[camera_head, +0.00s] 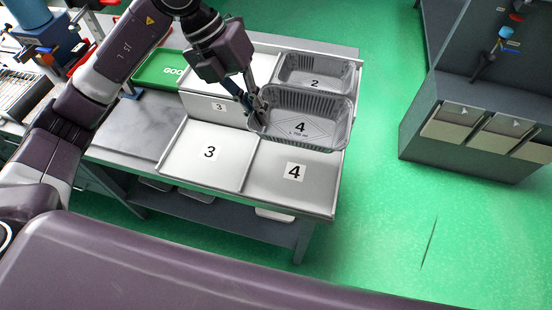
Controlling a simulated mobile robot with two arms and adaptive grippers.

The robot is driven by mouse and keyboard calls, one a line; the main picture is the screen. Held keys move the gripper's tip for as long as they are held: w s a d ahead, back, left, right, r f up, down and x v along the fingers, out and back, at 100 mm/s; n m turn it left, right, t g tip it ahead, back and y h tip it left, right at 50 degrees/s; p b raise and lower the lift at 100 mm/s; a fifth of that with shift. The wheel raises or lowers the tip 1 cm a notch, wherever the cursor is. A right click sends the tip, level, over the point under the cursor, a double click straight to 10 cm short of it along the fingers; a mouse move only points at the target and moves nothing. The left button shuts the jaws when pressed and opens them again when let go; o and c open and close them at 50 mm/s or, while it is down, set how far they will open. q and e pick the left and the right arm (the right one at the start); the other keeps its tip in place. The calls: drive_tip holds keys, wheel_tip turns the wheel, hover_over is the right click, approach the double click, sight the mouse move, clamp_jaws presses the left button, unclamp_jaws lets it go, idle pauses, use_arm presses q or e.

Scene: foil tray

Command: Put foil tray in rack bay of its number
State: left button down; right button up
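A silver foil tray (335,133) marked 4 hangs tilted, with its open side toward the camera. My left gripper (257,106) is at its left rim, with its fingers closed on that rim. The tray is above the rack's right side, partly over the back edge of bay 4 (275,190), whose bare floor shows a 4 label. Bay 3 (185,163), left of it, is empty with a 3 label. Behind, another foil tray (347,78) marked 2 sits in the back right bay, partly hidden by the held tray. My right gripper is not in view.
A bare grey worktop (137,138) lies left of the rack. Green floor is open to the right, with a dark cabinet (450,145) beyond.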

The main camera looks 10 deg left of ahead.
use_arm(q)
drive_tip(key=p, duration=0.2)
hover_over(268, 169)
drive_tip(key=a, duration=0.2)
drive_tip(key=f, duration=1.2)
drive_tip(key=shift+d, duration=0.2)
wheel_tip(268, 169, down, 5)
drive_tip(key=shift+f+p, duration=0.1)
drive_tip(key=shift+p, duration=0.3)
drive_tip(key=c, duration=2.6)
unclamp_jaws()
drive_tip(key=shift+f, duration=0.15)
drive_tip(key=shift+c, duration=0.2)
drive_tip(key=shift+o, duration=1.1)
